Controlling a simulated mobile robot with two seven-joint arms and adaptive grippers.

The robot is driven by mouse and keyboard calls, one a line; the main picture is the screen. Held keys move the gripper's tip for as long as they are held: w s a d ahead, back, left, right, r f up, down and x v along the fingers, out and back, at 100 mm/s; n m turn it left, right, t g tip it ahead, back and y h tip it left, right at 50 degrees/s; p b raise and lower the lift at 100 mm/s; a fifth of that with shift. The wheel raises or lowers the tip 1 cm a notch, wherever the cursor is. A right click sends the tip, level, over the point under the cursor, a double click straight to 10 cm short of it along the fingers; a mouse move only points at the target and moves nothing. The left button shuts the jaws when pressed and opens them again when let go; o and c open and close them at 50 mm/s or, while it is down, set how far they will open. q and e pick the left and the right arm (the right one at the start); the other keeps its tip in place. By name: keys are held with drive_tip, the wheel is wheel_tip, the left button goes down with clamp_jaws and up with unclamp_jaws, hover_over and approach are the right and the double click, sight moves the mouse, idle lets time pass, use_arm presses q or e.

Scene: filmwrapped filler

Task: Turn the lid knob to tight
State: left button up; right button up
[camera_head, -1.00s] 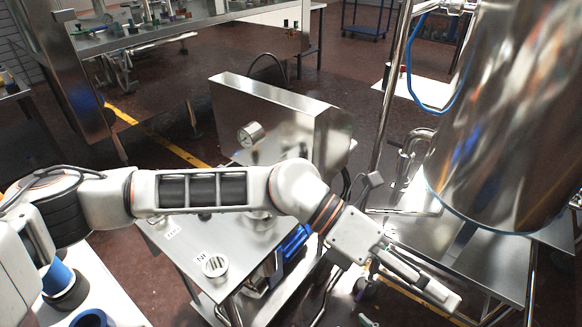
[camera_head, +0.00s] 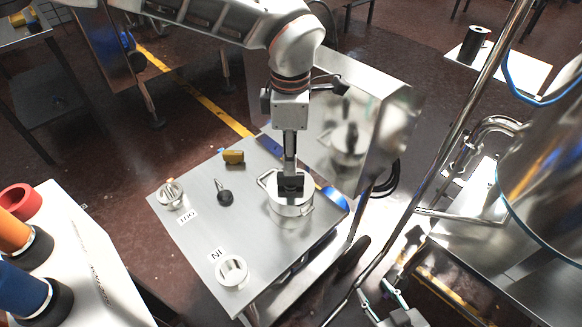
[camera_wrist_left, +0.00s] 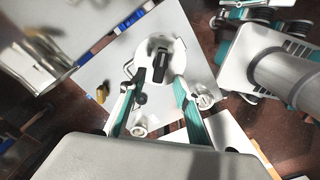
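A round metal pot (camera_head: 291,205) with side handles stands on the steel cart top. Its lid carries a dark knob (camera_head: 290,184), seen as a black bar in the left wrist view (camera_wrist_left: 160,67). My left gripper (camera_head: 290,178) points straight down over the lid. In the left wrist view its two teal-lined fingers (camera_wrist_left: 160,80) are spread, with the knob between or just beyond the tips; contact cannot be told. My right gripper (camera_head: 375,293) is low at the right, its fingers apart and empty, away from the pot.
The cart top (camera_head: 240,210) also holds a yellow block (camera_head: 233,157), a small black-knobbed part (camera_head: 224,197) and two metal ring fittings (camera_head: 232,272) with paper labels. A steel box (camera_head: 365,120) stands behind the pot. A large shiny vessel (camera_head: 545,195) is at right.

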sight(291, 179)
use_arm(q)
wheel_tip(291, 179, down, 6)
drive_tip(key=shift+r, duration=0.15)
clamp_jaws()
idle(0.3)
